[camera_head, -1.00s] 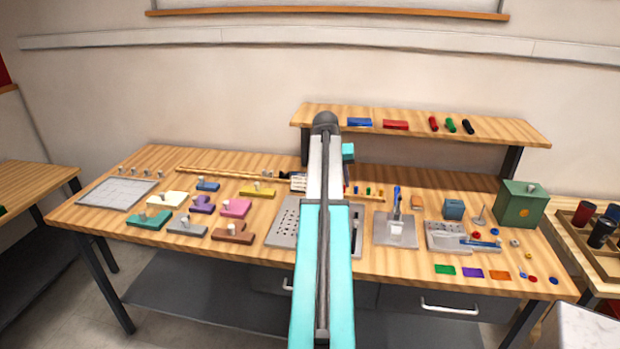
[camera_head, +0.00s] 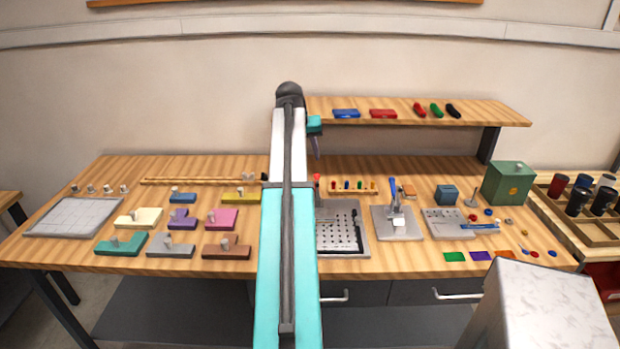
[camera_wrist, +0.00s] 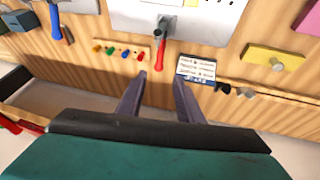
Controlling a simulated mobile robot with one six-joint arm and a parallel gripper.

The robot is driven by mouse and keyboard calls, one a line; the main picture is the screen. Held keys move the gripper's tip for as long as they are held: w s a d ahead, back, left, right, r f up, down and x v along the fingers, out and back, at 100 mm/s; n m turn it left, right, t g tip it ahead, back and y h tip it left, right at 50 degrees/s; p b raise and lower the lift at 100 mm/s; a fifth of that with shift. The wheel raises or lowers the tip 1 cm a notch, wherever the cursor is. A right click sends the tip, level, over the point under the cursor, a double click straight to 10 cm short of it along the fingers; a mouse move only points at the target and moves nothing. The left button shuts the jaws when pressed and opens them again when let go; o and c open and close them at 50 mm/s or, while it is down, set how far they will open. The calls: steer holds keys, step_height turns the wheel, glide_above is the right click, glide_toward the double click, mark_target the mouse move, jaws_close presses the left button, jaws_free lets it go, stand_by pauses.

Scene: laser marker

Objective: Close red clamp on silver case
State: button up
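The silver case (camera_head: 356,208) is a flat grey block with a dark perforated top, partly hidden behind my arm in the head view. In the wrist view its pale top (camera_wrist: 205,22) is at the upper middle. The red clamp handle (camera_wrist: 161,54) extends from a grey clamp body (camera_wrist: 165,26) past the case's edge, towards my gripper. Its red tip (camera_head: 317,177) shows beside my arm in the head view. My gripper (camera_wrist: 161,82) is open, its two fingers apart and empty. The handle's end appears just ahead of the gap between the fingertips, with no visible contact.
A small rack with colored pegs (camera_head: 348,187) stands beside the clamp. A printed card (camera_wrist: 196,69) lies on its other side. A raised shelf (camera_head: 470,113) spans the table's back right. Colored blocks (camera_head: 182,222) with knobs occupy the left. A blue-handled press (camera_head: 397,220) stands right.

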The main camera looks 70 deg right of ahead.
mark_target(316, 177)
stand_by(0.4)
steer(key=shift+p+x, duration=1.45)
steer(key=shift+x, duration=5.45)
jaws_close()
